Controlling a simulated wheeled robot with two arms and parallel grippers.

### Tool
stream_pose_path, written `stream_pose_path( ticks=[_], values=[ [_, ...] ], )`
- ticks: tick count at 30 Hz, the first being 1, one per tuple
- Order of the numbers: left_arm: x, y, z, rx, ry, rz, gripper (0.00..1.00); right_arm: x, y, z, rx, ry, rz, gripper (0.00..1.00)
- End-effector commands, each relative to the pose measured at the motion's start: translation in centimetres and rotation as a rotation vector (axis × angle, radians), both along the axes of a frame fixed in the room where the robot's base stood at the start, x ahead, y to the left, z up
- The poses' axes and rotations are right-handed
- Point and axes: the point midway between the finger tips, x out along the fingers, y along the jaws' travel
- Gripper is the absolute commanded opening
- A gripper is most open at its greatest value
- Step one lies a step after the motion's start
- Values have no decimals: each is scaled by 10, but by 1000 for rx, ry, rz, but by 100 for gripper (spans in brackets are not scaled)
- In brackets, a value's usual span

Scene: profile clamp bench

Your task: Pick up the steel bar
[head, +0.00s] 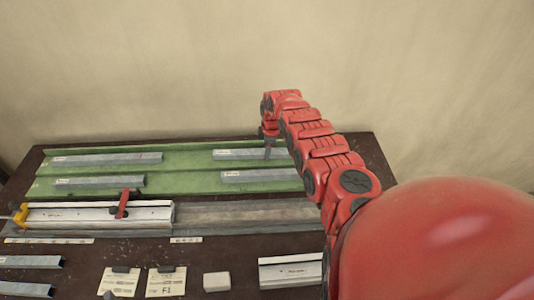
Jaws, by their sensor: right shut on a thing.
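Several grey steel bars lie in the long green tray (190,181) at the back of the bench. The back right steel bar (232,154) is under my right gripper (268,150). The gripper points down and is shut on this bar near its right part; the fingertips are small here, and the arm hides the bar's right end. The bar appears still down in the tray. Other bars in the tray are the back left one (107,158), the front left one (98,181) and the front right one (262,175). My left gripper is not in view.
A pale clamp rail (85,217) with a red lever (123,203) and yellow end piece (20,215) lies before the tray. Dark square tubes (30,261), cards (166,281), a white block (216,281) and a metal profile (290,271) lie in front.

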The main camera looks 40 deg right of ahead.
Motion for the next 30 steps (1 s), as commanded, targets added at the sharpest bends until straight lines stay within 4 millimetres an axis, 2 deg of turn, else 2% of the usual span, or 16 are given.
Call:
stream_pose_path(
  ticks=[8, 14, 17, 27, 30],
  values=[
    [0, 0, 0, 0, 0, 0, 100, 0, 0, 3, 2, 0, -2, 0],
    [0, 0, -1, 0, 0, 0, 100, 1, -1, 23, 1, -4, 0, 0],
    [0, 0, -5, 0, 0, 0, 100, 1, -2, 41, -4, -4, -1, 0],
    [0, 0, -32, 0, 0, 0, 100, 3, -2, 129, -7, -10, -1, 0],
    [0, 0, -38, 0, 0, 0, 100, 1, -1, 148, -3, -5, -1, 0]
  ],
)
